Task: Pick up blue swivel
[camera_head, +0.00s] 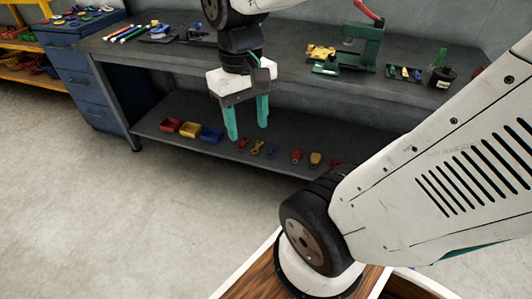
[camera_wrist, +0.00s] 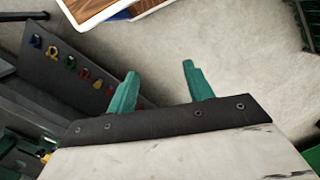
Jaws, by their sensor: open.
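My gripper (camera_head: 248,130) is open and empty, its two teal fingers pointing down in front of the workbench's lower shelf. In the wrist view my gripper (camera_wrist: 160,70) has nothing between its fingers but floor behind. A small blue piece (camera_head: 272,150) lies in a row of small red, yellow and blue hardware on that shelf, a little right of and below my fingers in the head view. It also shows in the wrist view (camera_wrist: 85,73), left of the fingers. A second blue piece (camera_wrist: 36,41) is at the row's far end. Which one is the swivel is too small to tell.
Floor in front is clear at left.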

